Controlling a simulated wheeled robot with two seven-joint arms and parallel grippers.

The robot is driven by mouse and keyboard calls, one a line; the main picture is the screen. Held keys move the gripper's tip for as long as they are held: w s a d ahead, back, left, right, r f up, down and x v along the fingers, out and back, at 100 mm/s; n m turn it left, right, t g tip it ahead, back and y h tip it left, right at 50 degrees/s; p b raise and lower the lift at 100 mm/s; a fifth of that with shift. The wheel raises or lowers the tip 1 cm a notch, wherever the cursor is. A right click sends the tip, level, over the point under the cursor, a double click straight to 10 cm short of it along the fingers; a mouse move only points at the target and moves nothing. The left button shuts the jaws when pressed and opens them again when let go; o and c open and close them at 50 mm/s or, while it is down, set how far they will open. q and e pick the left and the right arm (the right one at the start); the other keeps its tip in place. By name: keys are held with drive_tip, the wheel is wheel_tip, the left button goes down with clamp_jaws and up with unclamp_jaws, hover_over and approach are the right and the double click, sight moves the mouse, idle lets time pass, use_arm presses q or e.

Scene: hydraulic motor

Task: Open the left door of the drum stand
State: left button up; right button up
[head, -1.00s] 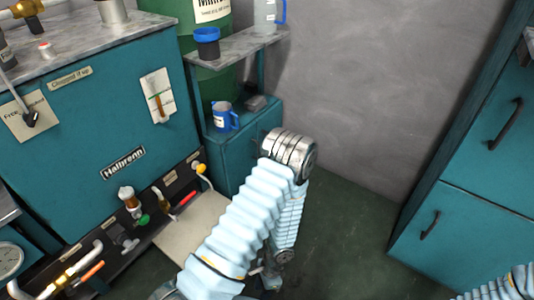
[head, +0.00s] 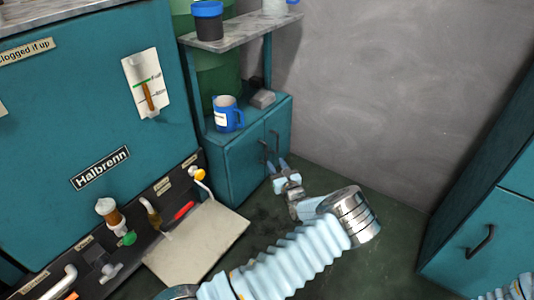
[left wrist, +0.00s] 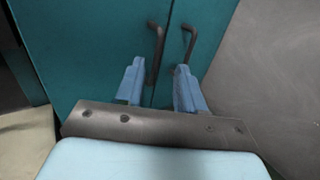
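The drum stand (head: 228,170) is a teal cabinet with two doors, standing beside the bigger teal machine. Its left door (head: 243,168) looks shut and has a dark bar handle (head: 264,152). The right door (head: 281,125) also looks shut. My left gripper (head: 277,165) has blue fingers and is in front of the doors, low near the handles. In the left wrist view, my left gripper (left wrist: 158,68) is open, with the left door handle (left wrist: 156,45) between its fingers in the picture. I cannot tell whether they touch. My right gripper is out of view.
A blue mug (head: 226,115) and a grey block (head: 263,99) sit on the stand, below a shelf (head: 243,37) bearing a blue-lidded jar (head: 208,20). A beige panel (head: 200,240) lies left of my arm. Another teal cabinet (head: 500,240) stands at right. Dark floor lies between.

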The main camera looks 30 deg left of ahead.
use_arm(q)
drive_tip(key=b+x, duration=0.1)
drive_tip(key=x, duration=0.8)
drive_tip(key=shift+b, duration=0.35)
drive_tip(key=shift+c, duration=0.3)
clamp_jaws()
